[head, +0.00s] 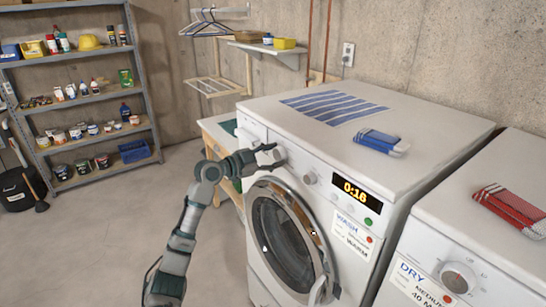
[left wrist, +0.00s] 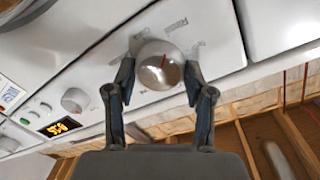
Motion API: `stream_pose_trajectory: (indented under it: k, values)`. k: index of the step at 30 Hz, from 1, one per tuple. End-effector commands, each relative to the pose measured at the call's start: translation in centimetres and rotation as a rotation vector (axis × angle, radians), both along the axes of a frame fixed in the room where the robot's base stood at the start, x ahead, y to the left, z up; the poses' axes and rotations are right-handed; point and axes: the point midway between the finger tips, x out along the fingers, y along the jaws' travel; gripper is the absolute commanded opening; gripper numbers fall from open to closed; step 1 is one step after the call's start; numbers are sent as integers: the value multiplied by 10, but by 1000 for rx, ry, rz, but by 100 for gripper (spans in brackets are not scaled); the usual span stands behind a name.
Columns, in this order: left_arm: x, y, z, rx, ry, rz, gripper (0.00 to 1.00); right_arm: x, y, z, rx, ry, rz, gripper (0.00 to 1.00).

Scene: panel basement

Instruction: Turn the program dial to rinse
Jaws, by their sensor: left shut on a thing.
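The washer (head: 370,112) stands in the middle of the head view with its round door (head: 283,235) shut. The program dial (left wrist: 159,66) is a shiny silver knob with a red pointer line on its face, on the white front panel. My left gripper (head: 272,156) is at the upper left of the washer front. In the left wrist view my left gripper (left wrist: 158,76) has one finger on each side of the dial and is shut on it. Small printed marks surround the dial, too blurred to read. My right gripper is not in view.
A second knob (head: 310,178) and a lit display (head: 357,193) reading 0:16 sit right of the dial. A dryer (head: 470,255) stands at the right. A blue-and-white pack (head: 381,142) lies on the washer.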

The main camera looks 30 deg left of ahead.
Motion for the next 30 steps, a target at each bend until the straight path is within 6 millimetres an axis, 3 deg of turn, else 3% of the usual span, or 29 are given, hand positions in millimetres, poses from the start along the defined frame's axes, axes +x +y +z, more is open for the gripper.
stream_pose_trajectory:
  k: [7, 8, 10, 11, 23, 30]
  values:
    - [2, 0, -5, 3, 10, 1, 18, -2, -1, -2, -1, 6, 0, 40]
    - [2, 0, -5, 2, 11, 1, 58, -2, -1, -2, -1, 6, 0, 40]
    - [1, 0, -5, 2, 10, 2, 76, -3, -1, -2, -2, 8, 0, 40]
    - [1, 0, -4, 1, 9, 1, 79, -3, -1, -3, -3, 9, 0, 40]
    - [-7, 2, 0, 1, 2, 2, 79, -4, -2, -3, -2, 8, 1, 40]
    - [-48, 25, 0, 2, 4, 3, 79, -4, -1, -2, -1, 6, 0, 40]
